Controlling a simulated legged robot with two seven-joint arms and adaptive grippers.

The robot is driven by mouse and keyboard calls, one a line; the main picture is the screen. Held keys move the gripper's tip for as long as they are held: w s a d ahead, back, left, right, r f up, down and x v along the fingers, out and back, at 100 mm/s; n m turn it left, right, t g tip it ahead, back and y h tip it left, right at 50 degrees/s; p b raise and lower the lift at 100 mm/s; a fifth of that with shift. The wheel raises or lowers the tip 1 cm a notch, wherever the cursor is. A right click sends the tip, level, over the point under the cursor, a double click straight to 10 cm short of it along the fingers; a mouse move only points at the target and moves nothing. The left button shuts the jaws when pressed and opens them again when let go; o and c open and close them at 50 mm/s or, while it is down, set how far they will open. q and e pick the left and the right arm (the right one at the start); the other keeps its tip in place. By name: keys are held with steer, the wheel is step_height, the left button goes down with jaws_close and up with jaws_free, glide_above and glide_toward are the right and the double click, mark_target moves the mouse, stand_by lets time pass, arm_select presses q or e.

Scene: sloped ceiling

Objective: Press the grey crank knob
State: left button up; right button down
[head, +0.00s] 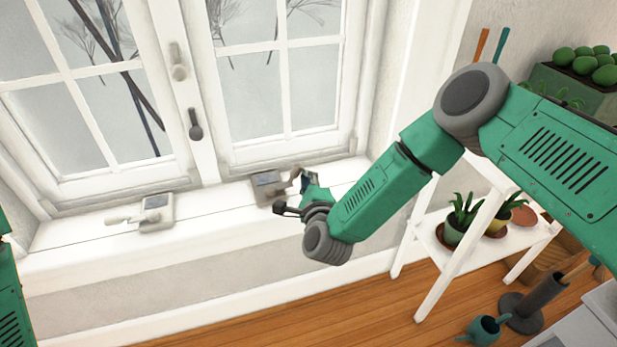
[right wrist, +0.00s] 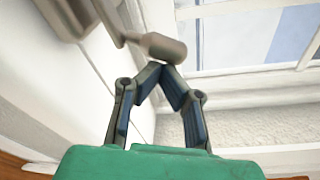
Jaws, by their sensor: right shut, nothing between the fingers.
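Two crank handles sit on the white window sill. The right one, a grey-beige crank (head: 268,187), has its arm and knob (head: 294,175) pointing right, beside my right gripper (head: 287,207). In the right wrist view, this grey crank knob (right wrist: 163,47) lies just at the tips of the gripper (right wrist: 161,68). The fingers are shut with tips together and hold nothing. The knob looks very close to the tips; I cannot tell whether they touch. The left crank (head: 156,212) is paler, its handle pointing left. My left gripper is out of the head view.
The white window (head: 262,75) stands behind the sill, with a dark latch handle (head: 195,125) on its frame. A white plant stand (head: 480,245) with potted plants is at right. A teal watering can (head: 484,330) is on the wooden floor.

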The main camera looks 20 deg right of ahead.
steer(key=n, duration=0.1)
steer(key=a+r+n, duration=0.1)
steer(key=n, duration=0.1)
steer(key=shift+t+p, duration=0.3)
steer(key=shift+p, duration=0.05)
steer(key=shift+d+f, duration=0.1)
steer(key=shift+s, duration=0.35)
steer(key=s+a, duration=0.1)
steer(key=s, duration=1)
steer(key=shift+a, duration=0.15)
steer(key=shift+s, duration=0.15)
